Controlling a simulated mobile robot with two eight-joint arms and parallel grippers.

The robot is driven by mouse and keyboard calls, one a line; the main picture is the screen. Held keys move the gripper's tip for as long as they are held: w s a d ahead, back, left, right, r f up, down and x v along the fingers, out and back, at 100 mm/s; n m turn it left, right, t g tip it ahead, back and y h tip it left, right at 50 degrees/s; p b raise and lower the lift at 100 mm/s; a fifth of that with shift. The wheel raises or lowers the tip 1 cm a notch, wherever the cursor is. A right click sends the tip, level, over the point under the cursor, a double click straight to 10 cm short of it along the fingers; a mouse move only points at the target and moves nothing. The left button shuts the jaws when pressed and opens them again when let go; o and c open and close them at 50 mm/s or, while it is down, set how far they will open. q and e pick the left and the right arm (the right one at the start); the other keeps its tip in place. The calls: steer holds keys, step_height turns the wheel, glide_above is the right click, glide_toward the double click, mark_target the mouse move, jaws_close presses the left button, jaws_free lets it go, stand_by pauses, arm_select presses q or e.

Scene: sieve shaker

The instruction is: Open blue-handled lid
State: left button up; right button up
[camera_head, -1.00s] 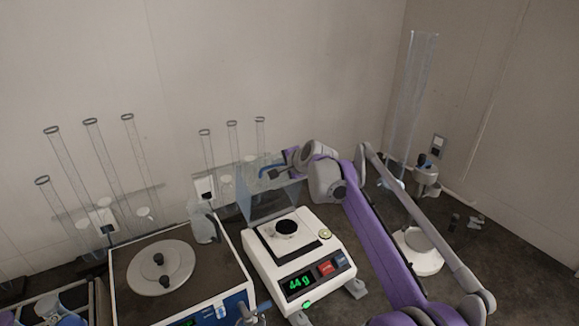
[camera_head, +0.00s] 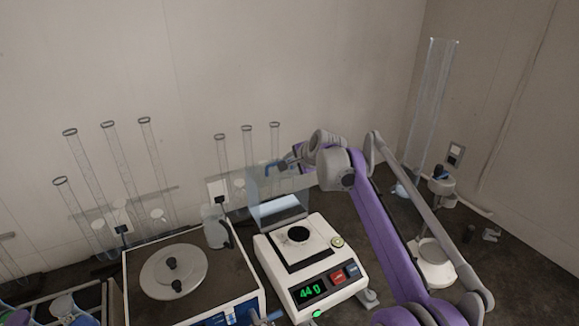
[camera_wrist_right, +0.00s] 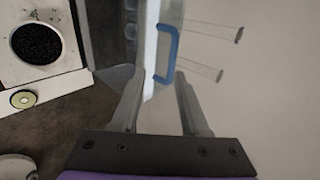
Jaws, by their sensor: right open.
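The clear lid (camera_head: 281,208) stands raised, roughly upright, at the back of the white balance (camera_head: 313,262). Its blue handle (camera_head: 277,165) is at the upper edge. In the right wrist view the handle (camera_wrist_right: 174,50) sits on the lid's pale edge, just ahead of my fingers. My right gripper (camera_wrist_right: 160,72) is open; the handle's lower end shows between its fingertips, with no clear grip. In the head view my right gripper (camera_head: 287,163) is beside the handle. The balance's pan is uncovered and holds a dark round sample (camera_head: 298,234). My left gripper is out of view.
A boxy device with a round grey lid (camera_head: 173,271) stands left of the balance. A clear jug (camera_head: 213,228) is between them at the back. Tall glass tubes (camera_head: 125,170) line the wall. A tall clear column (camera_head: 430,105) and a white-based stand (camera_head: 433,265) are at right.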

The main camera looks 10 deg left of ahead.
steer(key=v, duration=0.9)
steer(key=shift+s+b, duration=0.3)
steer(key=shift+s, duration=0.15)
steer(key=shift+d+r, duration=0.1)
steer(key=shift+d, duration=0.05)
